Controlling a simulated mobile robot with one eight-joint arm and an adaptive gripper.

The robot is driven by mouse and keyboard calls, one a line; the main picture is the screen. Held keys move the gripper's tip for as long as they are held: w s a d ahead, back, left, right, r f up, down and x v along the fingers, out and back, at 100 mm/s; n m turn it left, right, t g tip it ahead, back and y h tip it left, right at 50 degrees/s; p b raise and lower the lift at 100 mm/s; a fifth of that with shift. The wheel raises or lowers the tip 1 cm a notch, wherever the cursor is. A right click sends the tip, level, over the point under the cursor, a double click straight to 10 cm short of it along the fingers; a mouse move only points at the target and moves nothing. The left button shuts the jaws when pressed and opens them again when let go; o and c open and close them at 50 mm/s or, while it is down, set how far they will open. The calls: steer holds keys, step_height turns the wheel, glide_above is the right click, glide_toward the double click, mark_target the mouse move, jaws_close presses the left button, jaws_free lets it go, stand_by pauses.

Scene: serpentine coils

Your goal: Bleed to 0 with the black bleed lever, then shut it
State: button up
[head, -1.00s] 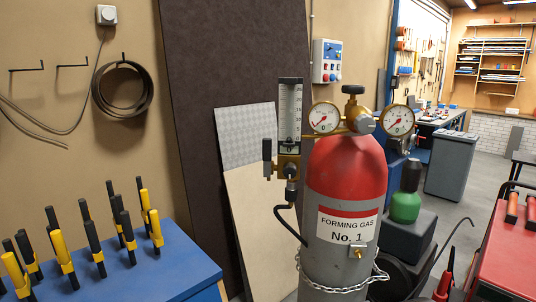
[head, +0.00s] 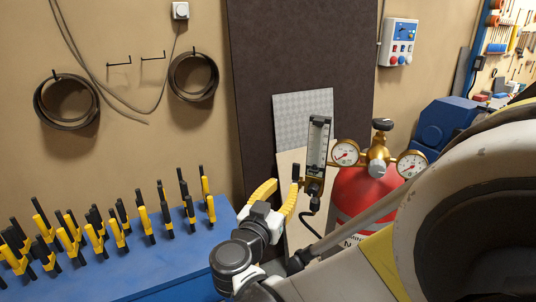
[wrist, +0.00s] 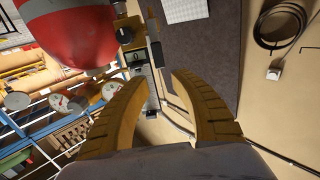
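The black bleed lever (head: 294,173) stands upright at the left of the brass valve block (head: 314,187), under the clear flow tube (head: 317,142). In the wrist view, which is upside down, the lever (wrist: 155,42) is at the upper middle, beyond my fingertips. My gripper (head: 284,187) has yellow fingers, apart and empty, just left of and below the lever in the head view. Whether they touch it cannot be told. The left gauge (head: 345,153) and right gauge (head: 411,164) show; their needles are too small to read surely. The red cylinder (head: 362,190) is partly hidden by my arm.
A blue bench (head: 180,262) with several black-and-yellow clamps (head: 145,222) lies at the left. A dark panel (head: 270,70) and a pale board lean behind the flow tube. Wire coils (head: 66,102) hang on the wall. A hose (head: 312,228) runs below the valve block.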

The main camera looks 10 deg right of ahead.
mark_target(296, 168)
steer(key=x, duration=1)
steer(key=shift+d+f+p, duration=0.1)
steer(key=shift+p, duration=0.25)
jaws_close()
